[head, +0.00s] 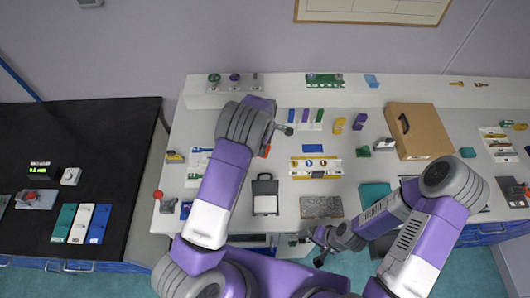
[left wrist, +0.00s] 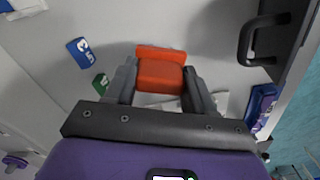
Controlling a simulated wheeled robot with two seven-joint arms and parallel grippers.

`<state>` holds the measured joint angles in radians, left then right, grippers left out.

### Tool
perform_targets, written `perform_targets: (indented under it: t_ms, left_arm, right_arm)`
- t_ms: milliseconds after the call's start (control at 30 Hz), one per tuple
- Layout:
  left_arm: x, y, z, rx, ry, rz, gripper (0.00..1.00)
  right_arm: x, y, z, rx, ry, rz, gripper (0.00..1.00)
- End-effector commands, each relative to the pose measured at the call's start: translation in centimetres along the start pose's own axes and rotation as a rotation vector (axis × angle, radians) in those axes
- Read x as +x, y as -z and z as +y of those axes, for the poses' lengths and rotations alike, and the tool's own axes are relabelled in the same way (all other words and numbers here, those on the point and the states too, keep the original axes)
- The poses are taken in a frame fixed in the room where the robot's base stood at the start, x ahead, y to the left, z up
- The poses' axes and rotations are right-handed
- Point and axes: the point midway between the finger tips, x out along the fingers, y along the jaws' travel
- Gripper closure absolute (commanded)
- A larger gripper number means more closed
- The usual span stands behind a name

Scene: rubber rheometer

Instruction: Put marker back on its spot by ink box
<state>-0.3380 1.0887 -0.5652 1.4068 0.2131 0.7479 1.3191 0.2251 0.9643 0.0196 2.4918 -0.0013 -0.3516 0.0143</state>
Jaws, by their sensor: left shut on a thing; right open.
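My left gripper (left wrist: 159,76) is shut on an orange-red block, the marker (left wrist: 160,64), which sits between its two fingers in the left wrist view. In the head view the left arm hides most of this gripper, and a small orange-red edge (head: 267,149) shows beside it. A blue numbered block (left wrist: 83,52) and a green block (left wrist: 100,84) are on the bench to the left of the marker. I cannot tell which thing is the ink box. My right gripper (head: 317,248) is open and empty at the bench's front edge.
A brown box (head: 425,135), a teal block (head: 374,192) and a grey speckled slab (head: 321,207) are farther right. The bench has bare patches between them.

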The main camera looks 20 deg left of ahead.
Motion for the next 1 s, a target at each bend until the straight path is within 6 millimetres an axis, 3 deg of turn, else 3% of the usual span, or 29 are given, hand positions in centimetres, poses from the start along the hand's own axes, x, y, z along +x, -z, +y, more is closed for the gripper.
perform_targets:
  t_ms: [467,867,900,1000]
  left_arm:
    - [5.2,0.0,0.0,0.000,0.000,0.000,0.66]
    - [5.9,0.0,0.0,0.001,-0.002,0.000,0.66]
    - [5.8,0.0,0.0,0.001,-0.001,0.000,0.40]
    - [5.7,0.0,0.0,0.001,-0.001,0.000,0.24]
  right_arm:
    - [-0.5,0.0,-0.2,0.000,0.000,0.002,0.06]
    - [0.1,0.1,0.0,0.000,0.000,0.001,0.06]
    - [0.0,0.1,0.0,0.000,0.000,0.001,0.06]
    - [-0.1,0.1,-0.1,0.000,0.000,0.001,0.06]
